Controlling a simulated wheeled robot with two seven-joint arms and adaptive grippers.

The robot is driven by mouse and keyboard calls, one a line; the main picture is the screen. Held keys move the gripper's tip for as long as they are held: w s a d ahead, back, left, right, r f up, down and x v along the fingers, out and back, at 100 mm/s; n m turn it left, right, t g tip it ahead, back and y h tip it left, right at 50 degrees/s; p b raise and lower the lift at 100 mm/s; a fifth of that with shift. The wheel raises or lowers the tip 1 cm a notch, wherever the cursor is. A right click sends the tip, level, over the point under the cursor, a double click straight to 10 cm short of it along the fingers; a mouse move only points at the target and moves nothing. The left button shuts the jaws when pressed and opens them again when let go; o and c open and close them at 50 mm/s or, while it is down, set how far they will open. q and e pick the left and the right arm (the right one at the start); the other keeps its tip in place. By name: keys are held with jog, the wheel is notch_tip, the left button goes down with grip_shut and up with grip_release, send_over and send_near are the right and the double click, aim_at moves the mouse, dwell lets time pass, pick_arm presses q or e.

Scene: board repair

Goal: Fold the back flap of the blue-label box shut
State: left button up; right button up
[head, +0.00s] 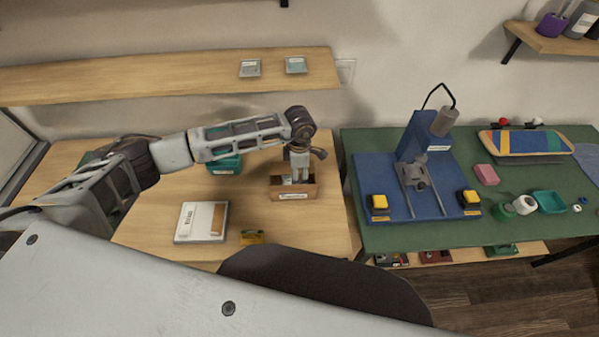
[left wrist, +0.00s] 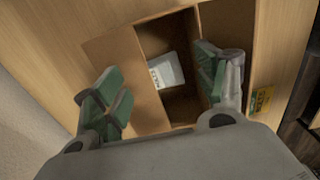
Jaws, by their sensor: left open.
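The open cardboard box (head: 294,193) stands on the wooden table in the head view, with a pale label on its front; the label's colour is hard to tell. In the left wrist view the box (left wrist: 182,105) is seen from above with a white item (left wrist: 165,71) inside. Its back flap (left wrist: 125,65) is spread outward on the left, and another flap (left wrist: 228,25) is spread on the right. My left gripper (head: 299,168) is above the box, open and empty. In the left wrist view its fingers (left wrist: 161,90) are apart, one near the back flap, one across the opening's right side.
A teal container (head: 225,164) is behind my left arm. A green table (head: 380,240) with a blue fixture (head: 437,205) stands to the right. A shelf (head: 150,80) runs behind.

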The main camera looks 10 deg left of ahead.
pick_arm(q)
jog(key=shift+r+p, duration=0.15)
jog(key=shift+p, duration=0.15)
pick_arm(e)
jog(key=shift+r, duration=0.3)
